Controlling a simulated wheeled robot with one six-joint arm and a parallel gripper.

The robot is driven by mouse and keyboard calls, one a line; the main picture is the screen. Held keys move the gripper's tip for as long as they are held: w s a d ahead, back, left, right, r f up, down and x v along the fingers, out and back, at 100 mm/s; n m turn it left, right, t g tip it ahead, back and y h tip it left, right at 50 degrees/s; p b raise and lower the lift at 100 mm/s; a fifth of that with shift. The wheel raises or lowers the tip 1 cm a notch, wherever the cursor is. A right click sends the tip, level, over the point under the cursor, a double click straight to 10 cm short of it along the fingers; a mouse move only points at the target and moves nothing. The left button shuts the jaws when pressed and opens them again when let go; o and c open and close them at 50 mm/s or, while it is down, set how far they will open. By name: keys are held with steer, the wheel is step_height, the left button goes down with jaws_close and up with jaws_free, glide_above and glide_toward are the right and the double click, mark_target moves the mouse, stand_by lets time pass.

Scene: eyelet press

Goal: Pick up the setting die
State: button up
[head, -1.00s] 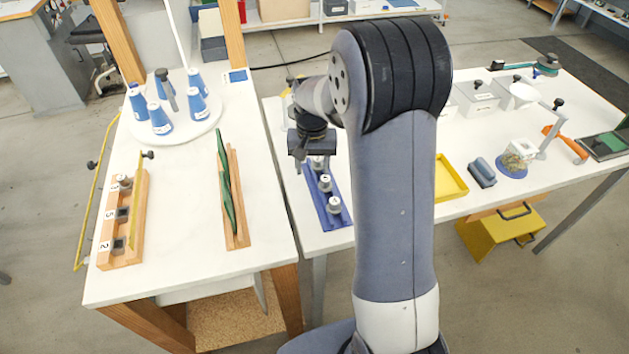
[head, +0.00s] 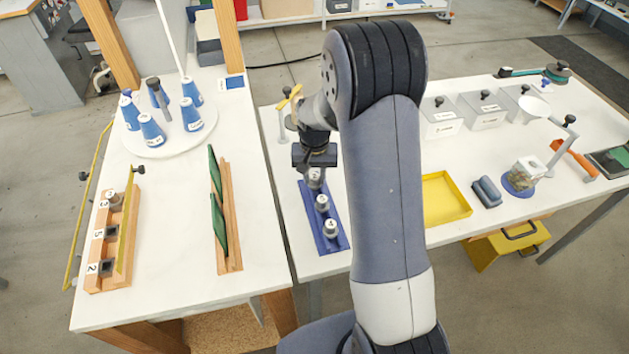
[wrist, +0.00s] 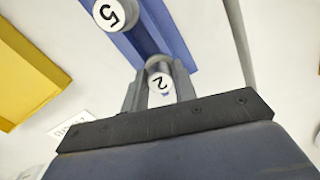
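Several grey setting dies with numbered white tops stand in a blue rack (head: 312,212). In the wrist view, the die marked 2 (wrist: 160,80) stands upright at the end of the blue rack (wrist: 176,38), between my fingertips. The die marked 5 (wrist: 116,12) is farther along the rack, at the upper left. My gripper (wrist: 158,92) is open, with one finger on each side of die 2; any slim gap is hard to make out. In the head view my gripper (head: 315,167) points down over the rack's far end, partly hiding the die there.
A wooden block (head: 110,272) numbered 3, 5 and 2 lies on the left table beside a wooden holder with green strips (head: 220,210). Blue cones (head: 150,130) stand on a round white plate. A yellow tray (head: 445,198) lies right of my arm.

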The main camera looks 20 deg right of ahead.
jaws_close()
